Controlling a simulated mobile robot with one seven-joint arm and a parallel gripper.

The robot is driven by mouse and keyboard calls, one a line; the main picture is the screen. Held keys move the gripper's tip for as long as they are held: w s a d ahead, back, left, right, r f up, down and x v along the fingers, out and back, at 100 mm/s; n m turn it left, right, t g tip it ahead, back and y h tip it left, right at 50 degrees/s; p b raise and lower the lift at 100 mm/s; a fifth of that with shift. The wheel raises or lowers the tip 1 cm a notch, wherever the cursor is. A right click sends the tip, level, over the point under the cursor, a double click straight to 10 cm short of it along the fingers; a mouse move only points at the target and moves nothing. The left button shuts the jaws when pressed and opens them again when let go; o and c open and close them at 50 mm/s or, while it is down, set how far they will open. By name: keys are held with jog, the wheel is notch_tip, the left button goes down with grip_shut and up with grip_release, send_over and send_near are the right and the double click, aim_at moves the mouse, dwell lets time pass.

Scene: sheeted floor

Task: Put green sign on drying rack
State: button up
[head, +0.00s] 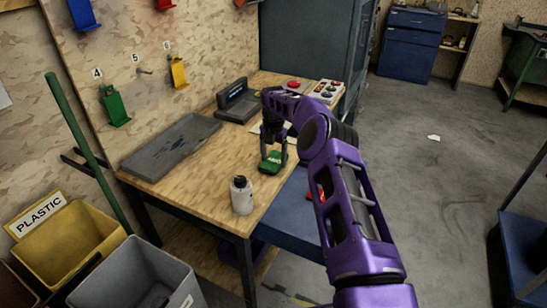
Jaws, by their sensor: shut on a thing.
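The green sign (270,167) is a small flat piece with pale lettering, low over the near middle of the wooden workbench (208,190). My gripper (273,152) points down and is shut on it. I cannot tell whether the sign touches the bench top. My purple arm hides part of the bench to its right. I cannot surely pick out the drying rack.
A white bottle (242,196) stands near the bench's front edge, close to the sign. A dark device (238,102) and a button box (325,91) sit farther back. Coloured holders, one green (114,106), hang on the wall. Yellow (66,243) and grey (140,277) bins stand at lower left.

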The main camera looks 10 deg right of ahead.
jog(key=shift+f, duration=0.4)
jog(key=o, duration=1.3)
jog(key=shift+r, duration=0.1)
